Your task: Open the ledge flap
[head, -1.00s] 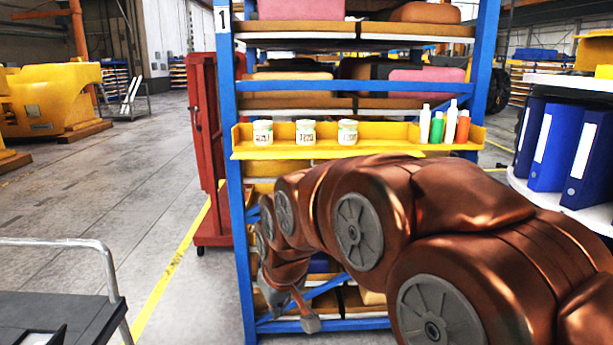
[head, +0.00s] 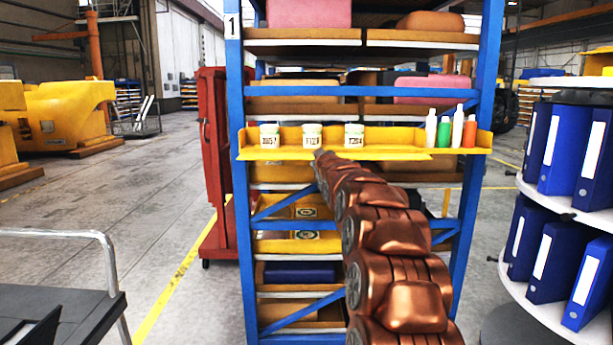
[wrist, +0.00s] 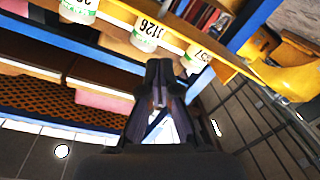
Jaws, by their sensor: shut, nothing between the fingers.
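A long yellow ledge (head: 270,154) runs across the front of the blue rack. Its low front strip shows a seam near the right end; I cannot tell for sure which part is the flap. It also shows in the wrist view (wrist: 225,58). Three white labelled jars stand on it, the middle jar (head: 312,135) among them, with several bottles (head: 443,132) at the right. My gripper (head: 320,154) is at the ledge's front edge, below the middle jar. In the wrist view my gripper (wrist: 159,66) is shut and empty, close to the jars; contact with the ledge cannot be told.
Blue rack uprights (head: 240,200) flank the ledge, with loaded shelves above and below. A red cabinet (head: 215,170) stands left of the rack. A round white stand with blue binders (head: 565,150) is at the right. A dark cart (head: 60,310) is at front left; the floor beyond it is clear.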

